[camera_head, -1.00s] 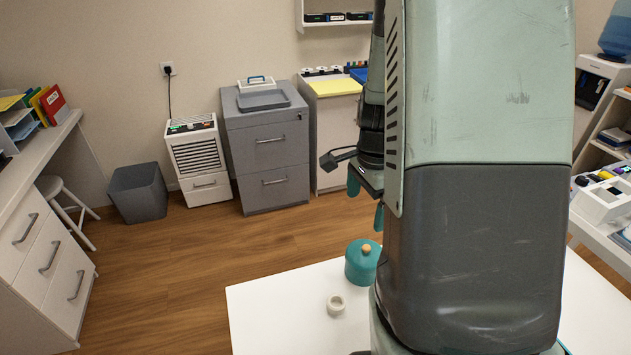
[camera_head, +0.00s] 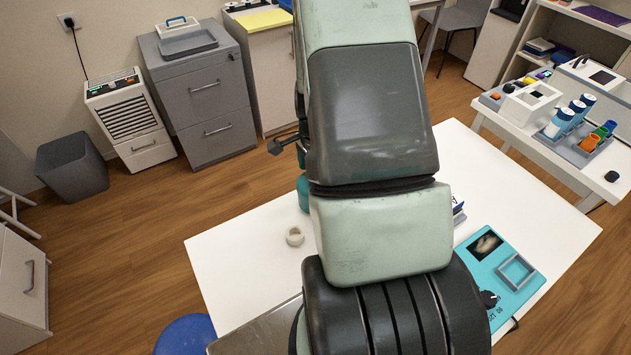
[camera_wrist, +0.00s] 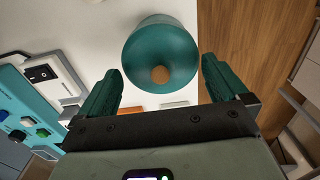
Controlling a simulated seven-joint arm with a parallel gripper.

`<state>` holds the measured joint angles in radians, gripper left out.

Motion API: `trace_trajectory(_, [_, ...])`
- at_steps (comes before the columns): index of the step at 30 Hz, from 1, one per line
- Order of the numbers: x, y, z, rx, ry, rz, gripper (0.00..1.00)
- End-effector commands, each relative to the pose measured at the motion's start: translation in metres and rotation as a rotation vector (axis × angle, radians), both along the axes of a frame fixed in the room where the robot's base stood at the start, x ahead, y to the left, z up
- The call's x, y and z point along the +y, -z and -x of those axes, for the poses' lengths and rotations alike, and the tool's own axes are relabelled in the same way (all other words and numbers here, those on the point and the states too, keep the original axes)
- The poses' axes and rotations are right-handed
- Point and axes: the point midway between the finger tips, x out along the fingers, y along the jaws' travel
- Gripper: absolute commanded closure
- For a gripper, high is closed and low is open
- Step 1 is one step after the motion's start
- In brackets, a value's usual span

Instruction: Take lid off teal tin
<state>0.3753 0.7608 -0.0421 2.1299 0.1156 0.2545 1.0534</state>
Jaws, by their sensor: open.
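The teal tin (camera_wrist: 160,48) stands on the white table and shows from above in the wrist view. Its lid is on, with a round wooden knob (camera_wrist: 161,74) facing my camera. My gripper (camera_wrist: 160,66) is open and empty, one dark teal finger to each side of the tin in the picture, the knob between them. I cannot tell how far above the lid the fingers are. In the head view my arm hides the gripper and most of the tin. Only a teal sliver shows at the arm's left edge, tin or finger.
A small pale ring (camera_head: 295,236) lies on the white table (camera_head: 235,262), left of my arm. A teal board (camera_head: 500,270) with a grey frame lies at right. A blue stool (camera_head: 186,335) stands at the near edge. A side table with bottles (camera_head: 560,122) stands farther right.

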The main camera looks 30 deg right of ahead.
Motion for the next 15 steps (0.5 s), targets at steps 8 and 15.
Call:
trace_trajectory(8, [-0.0001, 0.0061, -0.0004, -0.002, 0.0, 0.0, 0.0])
trace_trajectory(15, [-0.0001, 0.0059, -0.0005, -0.002, 0.0, 0.001, 0.32])
